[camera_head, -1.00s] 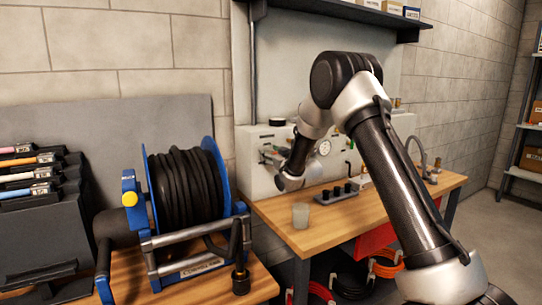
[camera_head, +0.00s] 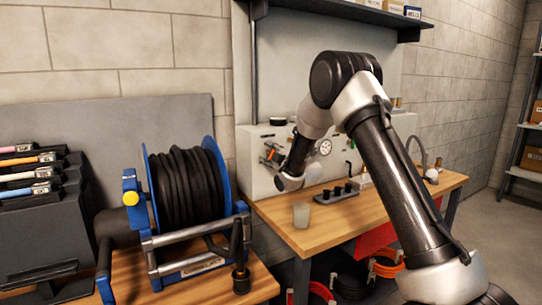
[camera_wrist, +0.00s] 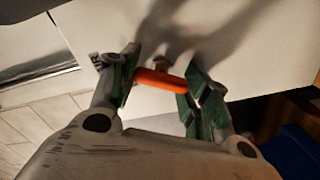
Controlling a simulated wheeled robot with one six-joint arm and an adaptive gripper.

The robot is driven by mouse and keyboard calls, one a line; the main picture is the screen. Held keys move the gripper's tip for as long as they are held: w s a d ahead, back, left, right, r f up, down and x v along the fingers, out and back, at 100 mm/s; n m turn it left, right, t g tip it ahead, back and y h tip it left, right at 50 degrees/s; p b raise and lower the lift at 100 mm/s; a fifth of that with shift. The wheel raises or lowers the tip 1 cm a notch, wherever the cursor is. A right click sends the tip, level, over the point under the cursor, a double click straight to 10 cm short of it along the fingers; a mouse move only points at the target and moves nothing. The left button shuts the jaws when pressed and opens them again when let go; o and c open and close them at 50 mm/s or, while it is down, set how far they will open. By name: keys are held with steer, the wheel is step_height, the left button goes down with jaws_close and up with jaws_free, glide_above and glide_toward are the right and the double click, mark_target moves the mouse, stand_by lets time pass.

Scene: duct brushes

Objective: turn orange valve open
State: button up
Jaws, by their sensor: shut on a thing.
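In the wrist view, the orange valve handle (camera_wrist: 160,81) is a short orange bar in front of a pale panel, with a small brownish stem behind it. My gripper (camera_wrist: 162,85) has its green-padded fingers on either side of the bar, one at each end, and is shut on it. In the head view, my gripper (camera_head: 271,154) is at the front of the pale panel box (camera_head: 258,181), left of a round gauge.
A wooden bench (camera_head: 345,218) carries a clear cup (camera_head: 301,214) and a dark block with several black knobs (camera_head: 340,193) below my wrist. A blue hose reel (camera_head: 185,200) stands on a nearer table at left. A shelf (camera_head: 340,17) hangs above.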

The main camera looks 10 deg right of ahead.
steer(key=n, duration=0.5)
steer(key=shift+f+n, duration=0.2)
steer(key=shift+n, duration=0.2)
stand_by(0.4)
steer(key=o, duration=1)
steer(key=shift+o, duration=0.2)
steer(key=shift+s, duration=0.1)
steer(key=v, duration=1.2)
steer(key=shift+r, duration=0.15)
